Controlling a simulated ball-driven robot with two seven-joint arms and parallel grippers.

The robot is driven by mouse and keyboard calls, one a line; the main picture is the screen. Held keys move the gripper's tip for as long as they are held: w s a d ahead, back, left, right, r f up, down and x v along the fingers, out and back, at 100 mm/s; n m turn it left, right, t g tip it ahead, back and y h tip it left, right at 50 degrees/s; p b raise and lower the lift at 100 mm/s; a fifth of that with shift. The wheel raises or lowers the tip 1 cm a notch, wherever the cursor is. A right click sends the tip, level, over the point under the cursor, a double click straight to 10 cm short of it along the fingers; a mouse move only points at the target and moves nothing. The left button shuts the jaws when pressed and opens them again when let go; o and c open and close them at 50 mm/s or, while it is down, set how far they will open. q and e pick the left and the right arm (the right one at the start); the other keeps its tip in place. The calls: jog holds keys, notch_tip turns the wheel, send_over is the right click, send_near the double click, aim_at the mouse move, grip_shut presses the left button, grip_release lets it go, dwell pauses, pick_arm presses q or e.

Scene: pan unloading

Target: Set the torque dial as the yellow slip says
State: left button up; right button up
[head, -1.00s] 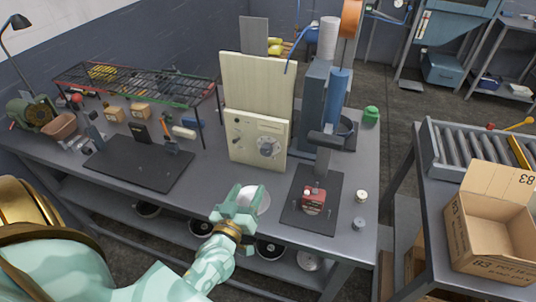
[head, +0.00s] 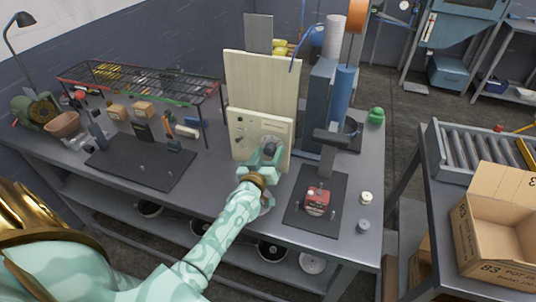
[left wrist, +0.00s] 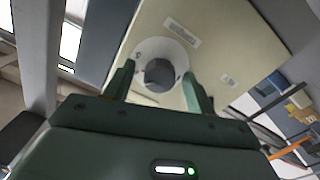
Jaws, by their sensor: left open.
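The torque dial (left wrist: 160,72) is a dark knob on a pale round plate, on the front of a cream panel box (head: 243,131). In the head view my left gripper (head: 268,156) is in front of the dial and hides part of it. In the left wrist view its two fingers (left wrist: 158,88) are apart, one on each side of the knob, with gaps visible. It holds nothing. I see no yellow slip that I can make out in either view. My right gripper is not in view.
The panel box stands on a grey workbench (head: 222,183). A black mat with a red block (head: 317,201) and a press column (head: 318,105) are to its right. A wire rack (head: 140,80) and a dark mat (head: 140,165) are to its left.

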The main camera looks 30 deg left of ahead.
pick_arm(q)
jog(key=c, duration=1)
jog(key=shift+o, duration=0.2)
jog(key=shift+n, duration=0.4)
jog(key=shift+n+p, duration=0.5)
jog(key=shift+n, duration=0.5)
jog(key=n, duration=0.3)
jog(key=shift+n+p, duration=0.3)
jog(key=shift+p, duration=0.1)
jog(key=n, duration=1.1)
jog(key=shift+n, duration=0.3)
